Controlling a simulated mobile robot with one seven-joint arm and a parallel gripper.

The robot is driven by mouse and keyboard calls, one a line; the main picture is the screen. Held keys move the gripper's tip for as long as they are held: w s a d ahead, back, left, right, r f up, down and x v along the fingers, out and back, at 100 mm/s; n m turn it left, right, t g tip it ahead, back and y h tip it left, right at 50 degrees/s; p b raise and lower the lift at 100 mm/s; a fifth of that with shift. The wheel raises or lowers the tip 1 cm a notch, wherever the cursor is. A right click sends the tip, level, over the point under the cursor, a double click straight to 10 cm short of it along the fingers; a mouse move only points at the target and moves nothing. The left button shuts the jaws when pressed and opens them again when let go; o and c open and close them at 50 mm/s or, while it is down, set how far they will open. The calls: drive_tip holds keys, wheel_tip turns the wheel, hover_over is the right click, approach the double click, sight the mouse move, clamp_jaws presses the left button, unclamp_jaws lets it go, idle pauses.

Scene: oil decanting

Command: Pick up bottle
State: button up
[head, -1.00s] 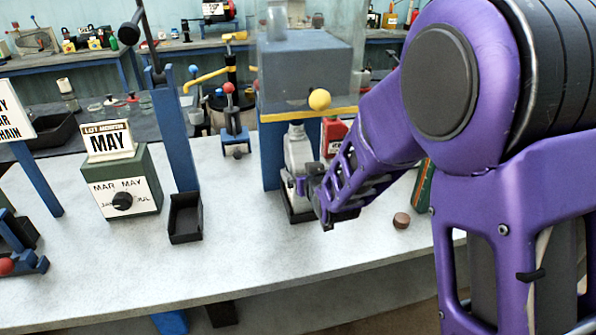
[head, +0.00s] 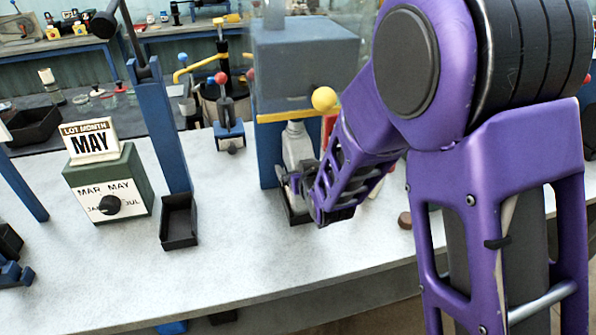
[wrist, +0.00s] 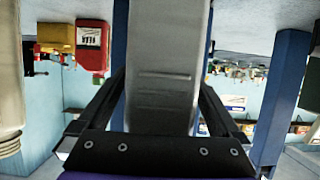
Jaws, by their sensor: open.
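The bottle (head: 297,148) is grey-white with a narrower neck. It stands upright in a small dark tray (head: 297,216) under the blue-grey machine. My gripper (head: 284,180) is at the bottle's lower body, in front of it and slightly to the right. In the wrist view, the bottle's grey body (wrist: 165,65) fills the middle, and the two dark fingers of my gripper (wrist: 163,105) lie on either side of it. The jaws are open around the bottle. My arm hides part of the bottle's right side in the head view.
A yellow ball knob (head: 325,99) sits above and right of the bottle. The green lot month box (head: 135,190) and an empty black bin (head: 179,222) on a blue post stand to the left. A small brown knob (head: 405,220) lies to the right. The front bench top (head: 260,265) is clear.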

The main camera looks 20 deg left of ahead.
drive_tip(key=c, duration=1.6)
drive_tip(key=shift+a+r, duration=0.1)
drive_tip(key=shift+r, duration=0.05)
drive_tip(key=shift+w+r, duration=0.1)
